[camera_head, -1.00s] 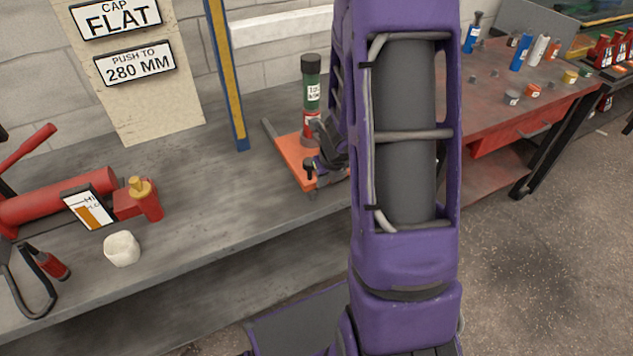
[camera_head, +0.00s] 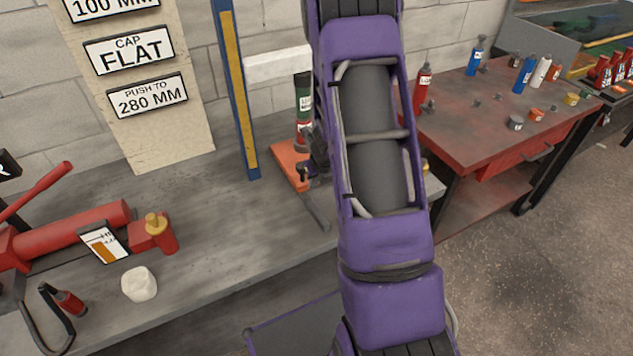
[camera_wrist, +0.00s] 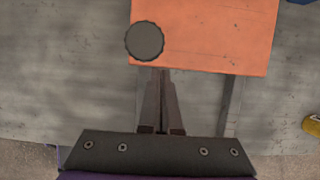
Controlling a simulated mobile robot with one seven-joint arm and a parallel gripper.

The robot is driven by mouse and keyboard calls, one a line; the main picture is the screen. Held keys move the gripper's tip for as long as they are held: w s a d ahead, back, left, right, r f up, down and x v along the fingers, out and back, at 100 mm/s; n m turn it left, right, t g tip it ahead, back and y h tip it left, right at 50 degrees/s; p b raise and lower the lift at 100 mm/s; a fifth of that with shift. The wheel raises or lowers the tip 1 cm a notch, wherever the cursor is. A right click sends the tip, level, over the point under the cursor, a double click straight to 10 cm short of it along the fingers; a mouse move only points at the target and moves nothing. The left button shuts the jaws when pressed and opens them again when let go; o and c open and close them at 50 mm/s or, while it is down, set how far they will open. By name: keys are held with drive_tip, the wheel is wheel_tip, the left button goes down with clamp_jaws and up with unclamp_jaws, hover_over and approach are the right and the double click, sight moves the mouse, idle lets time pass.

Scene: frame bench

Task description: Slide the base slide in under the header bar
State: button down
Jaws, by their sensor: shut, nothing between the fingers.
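The base slide is an orange plate (camera_head: 283,153) on the bench, with dark rails extending from its near edge. A cylinder (camera_head: 304,102) with a dark cap, green body and red lower part stands upright on it. The pale header bar (camera_head: 275,66) runs behind the cylinder top in the head view; the gap between them is hard to judge. My gripper (camera_head: 308,168) is mostly hidden by my arm. In the wrist view my gripper (camera_wrist: 160,72) is shut and empty, its tips at the near edge of the orange plate (camera_wrist: 210,35); contact seems likely. The cylinder's dark round cap (camera_wrist: 144,41) shows there.
A blue and yellow post (camera_head: 238,90) stands left of the slide. A sign board (camera_head: 160,125) reads "PUSH TO 280 MM". A red hydraulic tool (camera_head: 75,232) and a white lump (camera_head: 139,284) lie on the left bench. A red table (camera_head: 480,120) stands right.

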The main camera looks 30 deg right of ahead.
drive_tip(key=shift+w, duration=0.3)
drive_tip(key=shift+w+r, duration=0.1)
idle(0.3)
